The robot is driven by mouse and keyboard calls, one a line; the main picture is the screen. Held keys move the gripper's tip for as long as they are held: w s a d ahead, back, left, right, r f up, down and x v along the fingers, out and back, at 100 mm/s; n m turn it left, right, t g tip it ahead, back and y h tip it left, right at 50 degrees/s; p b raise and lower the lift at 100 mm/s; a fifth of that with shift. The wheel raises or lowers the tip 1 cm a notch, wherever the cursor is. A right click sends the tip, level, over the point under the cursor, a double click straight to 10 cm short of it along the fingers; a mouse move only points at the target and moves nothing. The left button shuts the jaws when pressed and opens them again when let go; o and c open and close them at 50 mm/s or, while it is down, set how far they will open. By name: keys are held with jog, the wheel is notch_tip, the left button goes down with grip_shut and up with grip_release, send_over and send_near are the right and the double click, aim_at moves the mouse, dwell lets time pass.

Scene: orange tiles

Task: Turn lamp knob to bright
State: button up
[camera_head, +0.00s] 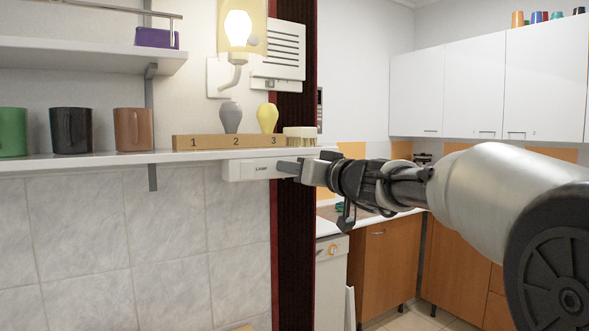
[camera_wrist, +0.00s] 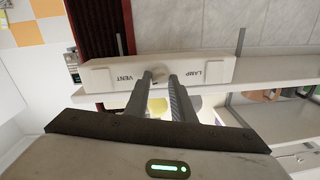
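A white control box (camera_head: 255,170) is mounted under the shelf edge, with a LAMP label on its face. In the wrist view the box (camera_wrist: 105,77) appears upside down, with VENT and LAMP labels on either side of a small pale knob (camera_wrist: 159,74). My gripper (camera_wrist: 160,78) has one fingertip on each side of this knob, with little or no gap showing. In the head view my gripper (camera_head: 288,169) reaches the box from the right and the knob is hidden. The wall lamp (camera_head: 238,30) above the shelf glows white.
A dark red post (camera_head: 288,240) stands behind my gripper. Tiled wall is clear below the shelf.

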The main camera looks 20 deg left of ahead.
grip_shut()
jog(key=shift+f+m+b, duration=0.1)
jog(key=shift+m+b, duration=0.2)
jog(key=shift+b, duration=0.2)
jog(key=shift+s+a+f+n+t+h, duration=0.1)
jog(key=shift+n+t+h, duration=0.15)
jog(key=shift+n, duration=5.45)
jog(key=shift+a+f+n+t+h, duration=0.1)
jog(key=shift+n+t+h, duration=0.2)
jog(key=shift+n, duration=5.4)
jog(key=shift+s+f+n+t+h, duration=0.1)
jog(key=shift+n+t+h, duration=0.15)
jog(key=shift+n, duration=5.45)
